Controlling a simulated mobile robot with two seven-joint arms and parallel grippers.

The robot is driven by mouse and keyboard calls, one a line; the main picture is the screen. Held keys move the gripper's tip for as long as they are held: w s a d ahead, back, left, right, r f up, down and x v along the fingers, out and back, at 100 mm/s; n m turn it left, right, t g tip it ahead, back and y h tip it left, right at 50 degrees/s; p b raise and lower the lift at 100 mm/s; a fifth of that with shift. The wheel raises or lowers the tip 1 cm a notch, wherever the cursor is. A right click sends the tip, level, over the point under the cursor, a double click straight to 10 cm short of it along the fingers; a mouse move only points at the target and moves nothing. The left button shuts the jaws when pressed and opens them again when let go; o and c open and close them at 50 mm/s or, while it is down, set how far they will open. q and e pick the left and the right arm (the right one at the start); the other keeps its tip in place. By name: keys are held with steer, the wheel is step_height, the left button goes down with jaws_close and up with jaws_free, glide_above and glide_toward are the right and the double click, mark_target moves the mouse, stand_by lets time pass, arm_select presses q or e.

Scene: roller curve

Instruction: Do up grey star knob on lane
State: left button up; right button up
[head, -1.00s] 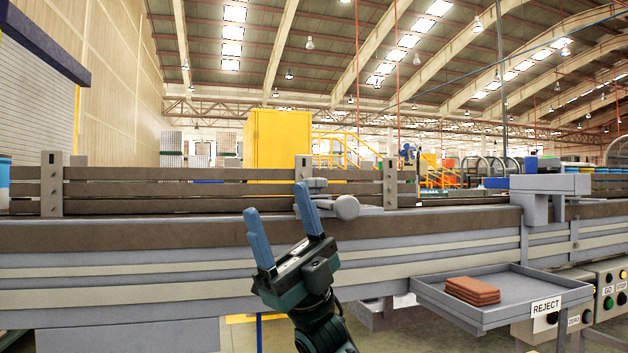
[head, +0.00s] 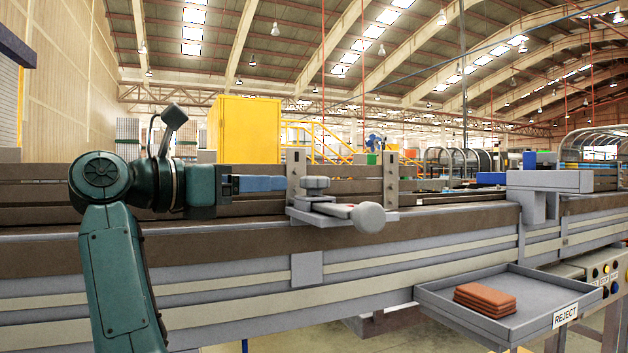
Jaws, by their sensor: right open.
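A small grey knob (head: 316,184), which looks like the star knob, sits on a grey bracket (head: 325,212) at the lane's rail, near the middle of the head view. A rounder grey knob on a handle (head: 368,217) sticks out toward me just right of it. My right gripper (head: 283,184) lies level to the left of the bracket, its blue fingers pointing right at the small knob's height. The fingers overlap in this side view; they are open and empty, with the tips just left of the bracket's upright post. My left gripper is out of view.
The grey-sided conveyor lane (head: 230,262) with brown rails runs across the view. A tray marked REJECT (head: 540,300) holds rust-red slabs (head: 485,299) at the lower right. A grey box-shaped unit (head: 548,181) stands over the lane at right. Slotted posts (head: 391,178) hold the rails.

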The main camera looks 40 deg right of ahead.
mark_target(323, 181)
steer(key=d, duration=0.4)
steer(key=s+d, duration=0.1)
steer(key=d, duration=0.3)
steer(key=d+b, duration=0.1)
steer(key=d, duration=0.3)
steer(key=shift+s+d, duration=0.15)
steer(key=shift+d, duration=0.2)
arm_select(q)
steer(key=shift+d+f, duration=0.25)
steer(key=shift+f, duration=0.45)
